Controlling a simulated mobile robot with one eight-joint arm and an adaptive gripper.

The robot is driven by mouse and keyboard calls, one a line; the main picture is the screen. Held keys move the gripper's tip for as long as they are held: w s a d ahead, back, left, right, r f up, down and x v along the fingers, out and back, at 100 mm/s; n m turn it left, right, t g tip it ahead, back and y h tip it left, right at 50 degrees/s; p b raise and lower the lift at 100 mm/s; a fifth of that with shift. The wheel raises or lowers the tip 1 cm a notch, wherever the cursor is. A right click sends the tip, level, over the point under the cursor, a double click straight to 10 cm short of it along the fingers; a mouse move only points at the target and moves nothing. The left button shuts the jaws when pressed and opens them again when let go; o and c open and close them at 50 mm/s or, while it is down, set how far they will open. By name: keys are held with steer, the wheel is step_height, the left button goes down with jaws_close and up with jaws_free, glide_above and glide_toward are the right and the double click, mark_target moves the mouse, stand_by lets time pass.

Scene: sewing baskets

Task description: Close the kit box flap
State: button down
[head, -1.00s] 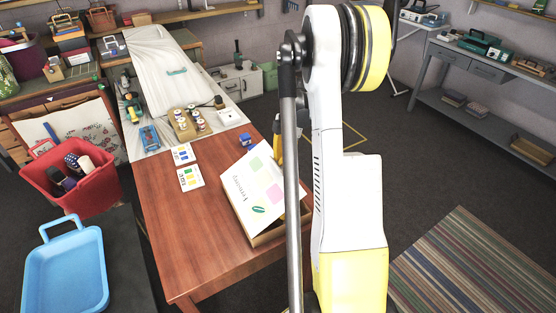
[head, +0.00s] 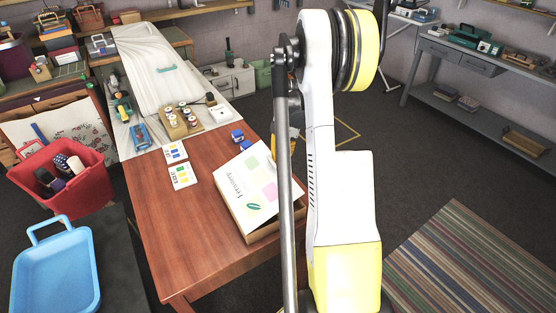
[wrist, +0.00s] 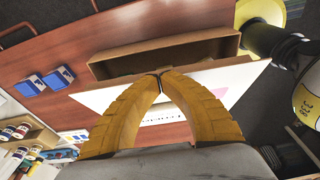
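The kit box (head: 262,236) is a brown carton near the right edge of the wooden table. Its white flap (head: 240,203), with printed lettering, coloured squares and a green leaf, slopes over the box in the head view. In the wrist view the box (wrist: 200,45) shows a gap into its inside beyond the flap (wrist: 98,97), so the flap is partly raised. My gripper (wrist: 160,75) has its two yellow fingers together at the tips, by the flap's upper edge, with nothing visible between them. In the head view my arm hides most of the gripper and the box's right side.
Blue blocks (wrist: 45,80) lie on the table near the box. Colour cards (head: 182,176) and a holder of spools (head: 180,122) are farther left. A red bin (head: 88,187) and a blue tray (head: 58,270) stand left of the table. The table's front left is bare.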

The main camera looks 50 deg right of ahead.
steer(key=shift+d+f, duration=0.15)
steer(key=shift+f, duration=0.25)
steer(key=shift+s+d+f+y+b, duration=0.1)
steer(key=shift+d+f+y+b, duration=0.15)
steer(key=shift+f+b, duration=0.3)
steer(key=shift+s+d+f+y+b, duration=0.15)
steer(key=shift+f+y+b, duration=0.2)
steer(key=shift+f, duration=0.25)
stand_by(2.5)
steer(key=shift+w, duration=0.1)
